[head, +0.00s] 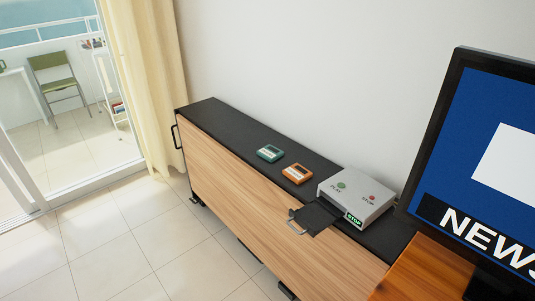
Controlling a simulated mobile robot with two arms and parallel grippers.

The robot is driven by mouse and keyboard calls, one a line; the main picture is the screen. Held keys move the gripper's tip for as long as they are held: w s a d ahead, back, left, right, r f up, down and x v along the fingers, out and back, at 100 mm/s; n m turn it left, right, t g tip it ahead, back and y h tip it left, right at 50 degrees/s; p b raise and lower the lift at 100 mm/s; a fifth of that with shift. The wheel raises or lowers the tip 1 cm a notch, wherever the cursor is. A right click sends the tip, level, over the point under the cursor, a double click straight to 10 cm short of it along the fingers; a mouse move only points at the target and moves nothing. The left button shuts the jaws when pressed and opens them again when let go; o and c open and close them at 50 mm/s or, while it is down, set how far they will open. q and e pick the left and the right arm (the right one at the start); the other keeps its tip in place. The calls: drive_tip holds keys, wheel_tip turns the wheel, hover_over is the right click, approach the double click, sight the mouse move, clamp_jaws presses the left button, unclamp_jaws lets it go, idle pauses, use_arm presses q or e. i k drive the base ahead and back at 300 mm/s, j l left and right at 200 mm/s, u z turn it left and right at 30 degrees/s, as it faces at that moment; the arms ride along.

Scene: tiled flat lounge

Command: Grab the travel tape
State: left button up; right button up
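Two small cassette-like tapes lie flat and apart on the black top of a low wooden cabinet. One is teal (270,153) and the other, nearer the player, is orange (296,173). Their labels are too small to read, so I cannot tell which is the travel tape. A black tray-like piece with a metal handle (314,218) juts out by the player over the cabinet's front edge. Neither gripper is in view.
The cabinet's black top (215,118) is bare left of the tapes. A television (480,170) showing news stands at the right on a wooden surface. The tiled floor (140,240) before the cabinet is clear. A curtain (145,90) and balcony opening are at left.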

sight(270, 153)
drive_tip(key=i+j+z, duration=0.1)
drive_tip(key=i+j, duration=0.15)
drive_tip(key=i+j+z, duration=0.15)
drive_tip(key=j, duration=0.25)
drive_tip(key=i+j+z, duration=0.1)
drive_tip(key=i+j, duration=0.15)
drive_tip(key=j, duration=0.15)
drive_tip(key=i+j+z, duration=0.15)
drive_tip(key=j, duration=0.25)
drive_tip(key=i+j+z, duration=0.1)
drive_tip(key=j, duration=0.3)
drive_tip(key=i, duration=0.1)
